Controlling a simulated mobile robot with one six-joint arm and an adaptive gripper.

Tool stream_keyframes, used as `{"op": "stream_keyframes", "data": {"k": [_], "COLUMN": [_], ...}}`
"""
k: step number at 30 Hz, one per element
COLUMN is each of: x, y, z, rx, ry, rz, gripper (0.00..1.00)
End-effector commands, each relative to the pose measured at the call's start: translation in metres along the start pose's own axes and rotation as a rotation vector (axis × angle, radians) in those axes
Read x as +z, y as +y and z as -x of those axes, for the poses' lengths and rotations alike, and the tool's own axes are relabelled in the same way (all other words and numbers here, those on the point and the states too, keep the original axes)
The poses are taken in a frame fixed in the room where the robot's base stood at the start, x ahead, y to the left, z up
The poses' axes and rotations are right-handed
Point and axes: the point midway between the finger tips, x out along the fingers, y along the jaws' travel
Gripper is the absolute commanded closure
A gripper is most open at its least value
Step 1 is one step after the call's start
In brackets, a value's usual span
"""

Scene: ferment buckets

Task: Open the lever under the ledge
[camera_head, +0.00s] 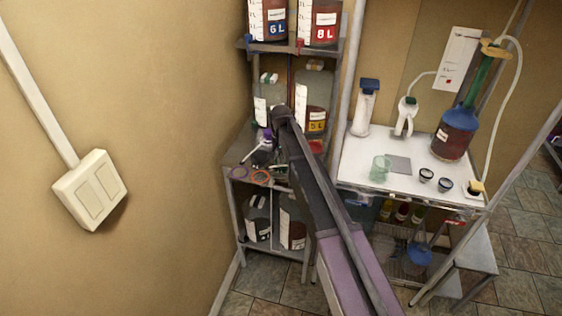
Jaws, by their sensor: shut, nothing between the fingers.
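My arm reaches from the lower right up to a dark joint in front of the middle shelf of a grey rack. A small purple and pale shape (263,142) lies just left of that joint; I cannot tell whether it is part of my wrist or an item on the shelf. I cannot make out my fingers. No lever can be told for sure. The upper shelf (283,47) forms a ledge above the middle buckets. A bucket with a yellow label (314,120) stands under it, right of my arm, with a small red part (316,146) below it.
Two buckets, marked 6L (268,18) and 8L (320,20), stand on the upper shelf. Two more sit low in the rack (257,220). A white-topped table (355,170) with cups and a red-brown flask (455,138) stands right. A wall closes the left side.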

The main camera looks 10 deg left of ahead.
Motion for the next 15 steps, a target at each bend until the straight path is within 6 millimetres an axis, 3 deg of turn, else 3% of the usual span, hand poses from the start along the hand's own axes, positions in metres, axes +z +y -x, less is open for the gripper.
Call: {"op": "stream_keyframes", "data": {"k": [15], "x": [0.0], "y": [0.0], "z": [-0.043], "rx": [0.0], "ry": [0.0], "rz": [0.0], "gripper": [1.0]}}
